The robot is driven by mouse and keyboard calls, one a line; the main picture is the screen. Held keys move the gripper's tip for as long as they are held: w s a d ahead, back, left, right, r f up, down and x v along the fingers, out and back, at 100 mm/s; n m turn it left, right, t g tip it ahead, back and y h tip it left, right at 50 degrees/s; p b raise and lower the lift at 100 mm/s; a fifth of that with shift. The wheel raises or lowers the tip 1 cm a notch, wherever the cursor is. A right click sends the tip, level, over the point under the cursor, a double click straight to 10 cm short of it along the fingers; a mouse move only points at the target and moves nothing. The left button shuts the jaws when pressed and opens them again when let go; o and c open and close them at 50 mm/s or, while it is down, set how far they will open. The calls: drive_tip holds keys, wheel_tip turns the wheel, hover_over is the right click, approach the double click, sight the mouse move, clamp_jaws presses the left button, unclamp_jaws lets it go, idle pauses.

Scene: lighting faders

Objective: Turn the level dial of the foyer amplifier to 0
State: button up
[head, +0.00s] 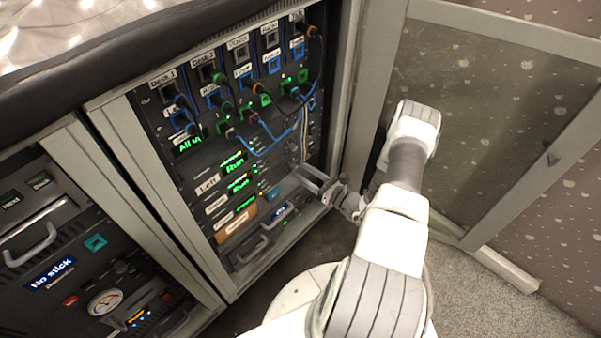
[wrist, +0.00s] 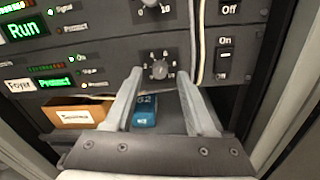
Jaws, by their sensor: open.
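My gripper (wrist: 160,80) is open, with one finger at each side of the dial in the picture; I see no clear contact. In the head view my gripper (head: 318,184) is at the right part of the rack, and the dial is not clear there.
Below the panel are a brown labelled box (wrist: 80,112) and a blue box (wrist: 145,111). Another amplifier with "Run" (wrist: 22,30) is above. An open door (head: 480,110) stands right.

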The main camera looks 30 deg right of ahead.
drive_tip(key=shift+x, duration=0.85)
clamp_jaws()
